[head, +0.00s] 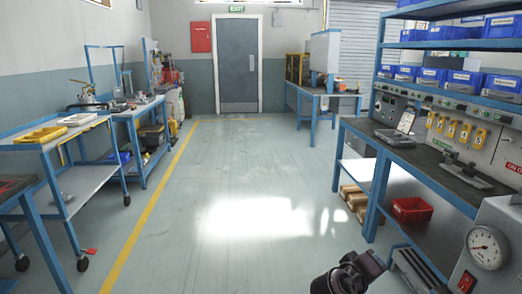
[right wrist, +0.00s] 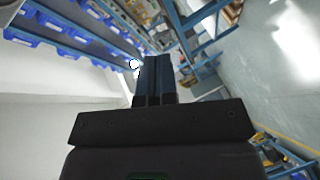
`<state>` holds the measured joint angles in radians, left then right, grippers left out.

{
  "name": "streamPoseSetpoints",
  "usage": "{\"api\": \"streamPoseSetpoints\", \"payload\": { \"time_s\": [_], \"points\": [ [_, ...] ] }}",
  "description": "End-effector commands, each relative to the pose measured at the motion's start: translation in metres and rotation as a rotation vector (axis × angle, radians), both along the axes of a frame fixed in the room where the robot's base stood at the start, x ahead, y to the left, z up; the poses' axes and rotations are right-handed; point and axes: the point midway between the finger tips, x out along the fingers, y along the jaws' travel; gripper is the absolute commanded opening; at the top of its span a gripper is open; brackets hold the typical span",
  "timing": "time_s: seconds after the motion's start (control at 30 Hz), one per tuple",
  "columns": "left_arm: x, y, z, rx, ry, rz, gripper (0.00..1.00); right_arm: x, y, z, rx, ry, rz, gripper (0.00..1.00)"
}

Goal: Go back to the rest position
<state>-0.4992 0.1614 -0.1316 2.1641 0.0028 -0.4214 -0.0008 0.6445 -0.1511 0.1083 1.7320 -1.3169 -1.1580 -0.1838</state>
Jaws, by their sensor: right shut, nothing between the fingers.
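My right gripper (right wrist: 157,68) shows in the right wrist view with its two dark fingers together and nothing between them. In the head view, a dark part of my right arm and gripper (head: 348,274) shows at the bottom edge, over the floor just left of the right-hand bench. Its fingertips cannot be made out there. It appears apart from the bench. My left gripper is in neither view.
On the right stands a blue-framed bench (head: 447,186) with shelves of blue bins (head: 465,80). A red bin (head: 411,209) sits below it, and a gauge box (head: 487,247) is at lower right. Blue carts (head: 75,187) line the left. The middle floor (head: 225,170) is clear.

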Motion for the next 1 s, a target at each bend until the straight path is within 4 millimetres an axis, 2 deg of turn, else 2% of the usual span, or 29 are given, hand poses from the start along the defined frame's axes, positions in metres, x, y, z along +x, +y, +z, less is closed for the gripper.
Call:
{"api": "streamPoseSetpoints", "payload": {
  "time_s": [0.17,0.27,0.37,0.67,0.87,1.0],
  "points": [
    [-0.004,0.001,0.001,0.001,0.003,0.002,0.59,0.006,0.019,-0.003,0.205,-0.150,0.245,0.00],
    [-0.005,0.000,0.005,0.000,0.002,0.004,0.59,-0.002,0.028,-0.008,0.325,-0.223,0.363,0.00],
    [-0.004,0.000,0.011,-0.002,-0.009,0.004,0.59,-0.020,0.036,-0.014,0.451,-0.287,0.462,0.00],
    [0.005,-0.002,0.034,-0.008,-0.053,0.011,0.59,-0.103,0.044,-0.034,0.788,-0.408,0.620,0.00],
    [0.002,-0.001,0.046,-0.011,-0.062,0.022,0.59,-0.171,0.039,-0.050,0.953,-0.419,0.622,0.00],
    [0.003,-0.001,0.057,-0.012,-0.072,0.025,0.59,-0.223,0.032,-0.066,1.031,-0.380,0.586,0.00]
  ]
}}
